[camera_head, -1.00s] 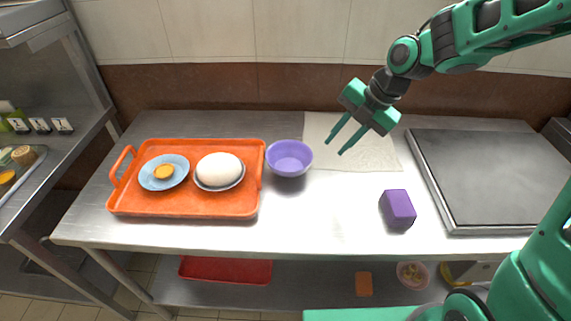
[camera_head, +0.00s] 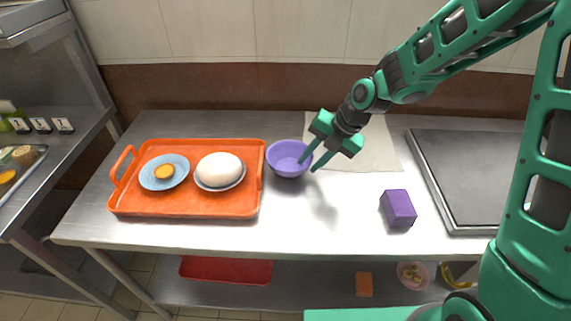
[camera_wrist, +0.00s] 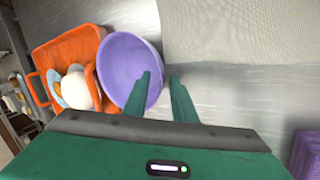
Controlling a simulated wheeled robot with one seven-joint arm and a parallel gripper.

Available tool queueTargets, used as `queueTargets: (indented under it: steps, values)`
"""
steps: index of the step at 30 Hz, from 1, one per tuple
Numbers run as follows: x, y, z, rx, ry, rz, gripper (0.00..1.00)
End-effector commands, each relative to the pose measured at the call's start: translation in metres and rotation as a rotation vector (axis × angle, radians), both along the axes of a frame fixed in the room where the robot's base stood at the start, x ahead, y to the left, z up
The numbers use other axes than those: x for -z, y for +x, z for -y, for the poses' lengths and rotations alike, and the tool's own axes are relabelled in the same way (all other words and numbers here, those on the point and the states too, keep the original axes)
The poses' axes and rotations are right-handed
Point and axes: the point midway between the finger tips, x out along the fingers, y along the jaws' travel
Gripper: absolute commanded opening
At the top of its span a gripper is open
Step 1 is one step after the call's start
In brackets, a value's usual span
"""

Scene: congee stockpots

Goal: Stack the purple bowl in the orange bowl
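The purple bowl (camera_head: 284,165) stands upright on the steel table, just right of the orange tray. It looks empty in the wrist view (camera_wrist: 125,62). My gripper (camera_head: 306,166) is open at the bowl's right rim. In the wrist view one finger of my gripper (camera_wrist: 161,76) overlaps the bowl's opening and the other is outside the rim. I cannot tell whether the fingers are below rim height or touching. I see no clear orange bowl; the orange thing on the table is a tray (camera_head: 150,207) with a handle.
On the tray are a blue plate (camera_head: 150,183) with a yellow-orange item and a white dome (camera_head: 219,168) in a dish. A purple block (camera_head: 398,208) stands at right, before a dark griddle (camera_head: 455,180). A pale cloth (camera_head: 375,150) lies behind. The front middle of the table is clear.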

Motion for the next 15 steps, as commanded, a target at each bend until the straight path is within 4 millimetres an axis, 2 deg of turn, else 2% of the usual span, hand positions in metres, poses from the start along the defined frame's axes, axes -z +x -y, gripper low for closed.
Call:
queueTargets:
  steps: [5,13,15]
  values:
    - [0.015,0.002,-0.008,-0.002,0.0,-0.002,0.24]
    - [0.017,0.003,-0.009,-0.001,0.0,0.0,0.24]
    - [0.016,0.003,-0.009,0.0,0.0,0.0,0.07]
